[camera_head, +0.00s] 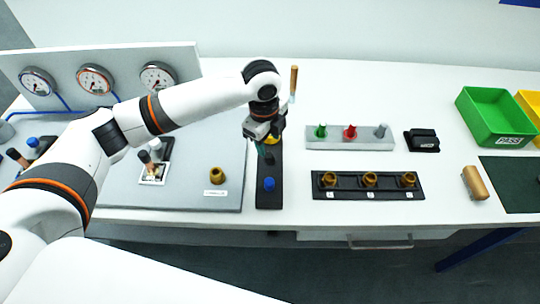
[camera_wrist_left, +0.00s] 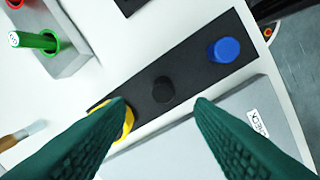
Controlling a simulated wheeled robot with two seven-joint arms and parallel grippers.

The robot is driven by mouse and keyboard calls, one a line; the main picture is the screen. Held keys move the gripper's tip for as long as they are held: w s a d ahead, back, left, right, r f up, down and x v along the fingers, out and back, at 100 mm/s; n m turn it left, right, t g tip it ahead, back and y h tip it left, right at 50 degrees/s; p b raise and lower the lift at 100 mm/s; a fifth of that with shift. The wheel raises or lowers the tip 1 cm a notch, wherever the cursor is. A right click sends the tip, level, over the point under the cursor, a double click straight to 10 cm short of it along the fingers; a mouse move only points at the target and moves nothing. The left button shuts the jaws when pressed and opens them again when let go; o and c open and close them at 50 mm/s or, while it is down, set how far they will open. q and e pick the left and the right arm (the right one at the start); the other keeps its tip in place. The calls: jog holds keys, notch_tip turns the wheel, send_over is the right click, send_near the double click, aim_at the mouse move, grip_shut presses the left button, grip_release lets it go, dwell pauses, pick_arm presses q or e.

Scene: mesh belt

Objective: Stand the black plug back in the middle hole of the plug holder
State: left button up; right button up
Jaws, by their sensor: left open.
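The plug holder (camera_head: 269,199) is a long black board on the white table; it also crosses the left wrist view (camera_wrist_left: 203,77). A blue plug (camera_head: 269,184) stands at its near end, also in the left wrist view (camera_wrist_left: 223,50). A yellow plug (camera_wrist_left: 125,122) is at the other end, partly behind a finger. A dark round shape, which looks like the black plug (camera_wrist_left: 162,89), stands in the middle position; how deep it sits is hard to tell. My left gripper (camera_head: 265,152) is open above the holder. Its green fingertips (camera_wrist_left: 160,104) are apart on both sides of the black plug.
A grey board with a brass fitting (camera_head: 217,175) lies left of the holder. To the right are a grey block (camera_head: 350,142) with coloured pegs and a black rack (camera_head: 367,193) with brass parts. A green bin (camera_head: 497,115) is far right.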

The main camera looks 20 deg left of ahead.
aim_at(269, 155)
pick_arm(q)
jog(key=shift+f, duration=0.35)
notch_tip(269, 155, down, 4)
jog(key=shift+r+p, duration=0.25)
jog(key=shift+p, duration=0.65)
jog(key=shift+f, duration=0.6)
grip_shut()
jog(key=shift+y, duration=0.6)
jog(key=shift+d+r+b, duration=0.15)
jog(key=shift+r+b, duration=0.35)
jog(key=shift+r, duration=1.15)
jog(key=shift+d+r+b, duration=0.15)
jog(key=shift+r+b, duration=0.3)
jog(key=shift+r, duration=1.2)
jog(key=shift+w+d+f+g+y, duration=0.15)
jog(key=shift+f+y, duration=0.15)
jog(key=shift+f, duration=0.55)
jog(key=shift+s+f+g+y, duration=0.15)
jog(key=shift+f+y, duration=0.15)
jog(key=shift+f, duration=0.55)
pick_arm(e)
jog(key=shift+w, duration=0.55)
